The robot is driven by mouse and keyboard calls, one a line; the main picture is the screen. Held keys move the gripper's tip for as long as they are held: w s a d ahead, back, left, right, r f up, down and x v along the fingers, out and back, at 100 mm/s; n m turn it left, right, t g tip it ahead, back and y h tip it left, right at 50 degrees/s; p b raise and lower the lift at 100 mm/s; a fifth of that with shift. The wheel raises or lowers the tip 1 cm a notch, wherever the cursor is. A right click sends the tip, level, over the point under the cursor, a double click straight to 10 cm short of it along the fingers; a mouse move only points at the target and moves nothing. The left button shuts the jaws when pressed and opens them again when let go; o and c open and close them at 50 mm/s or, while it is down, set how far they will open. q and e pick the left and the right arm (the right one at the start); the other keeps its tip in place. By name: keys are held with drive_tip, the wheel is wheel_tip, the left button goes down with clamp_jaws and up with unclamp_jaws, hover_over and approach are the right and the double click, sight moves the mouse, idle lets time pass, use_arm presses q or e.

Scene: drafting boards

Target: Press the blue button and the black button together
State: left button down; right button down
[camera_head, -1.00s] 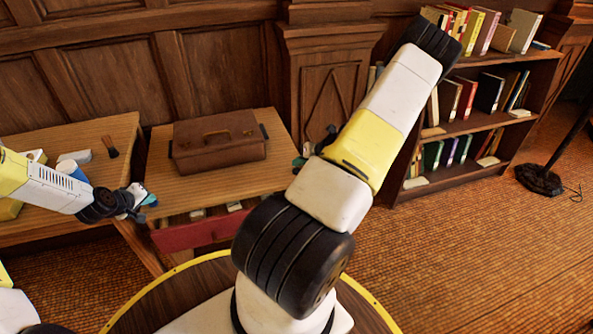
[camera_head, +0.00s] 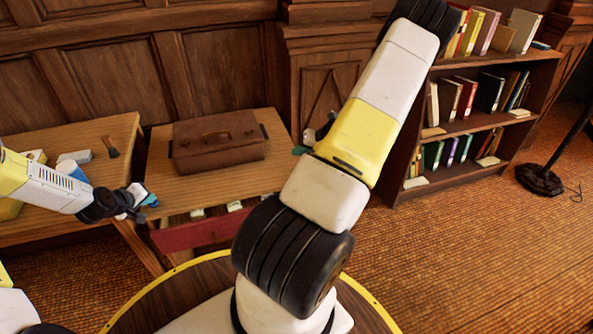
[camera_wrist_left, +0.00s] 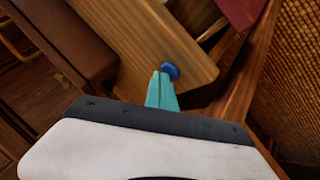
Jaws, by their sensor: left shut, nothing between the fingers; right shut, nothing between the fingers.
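The blue button (camera_wrist_left: 171,70) is a small round knob on the wooden desk's surface near its edge in the left wrist view. My left gripper (camera_wrist_left: 160,78) is shut and empty, its teal fingertips beside the button; I cannot tell if they touch. In the head view my left gripper (camera_head: 145,201) is at the desk's left edge, with blue at its tip. My right gripper (camera_head: 301,150) is shut and empty at the desk's right edge, mostly hidden behind my right arm. I cannot make out the black button for certain; the right arm covers part of that side.
A brown case (camera_head: 218,142) with a handle lies on the desk (camera_head: 190,192). A red-fronted drawer (camera_head: 200,233) below stands partly open. Another table (camera_head: 95,133) with small items is at left. A bookcase (camera_head: 470,125) and a black stand base (camera_head: 540,180) are at right.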

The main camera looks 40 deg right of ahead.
use_arm(q)
drive_tip(key=shift+r, duration=0.95)
drive_tip(key=shift+r, duration=2.55)
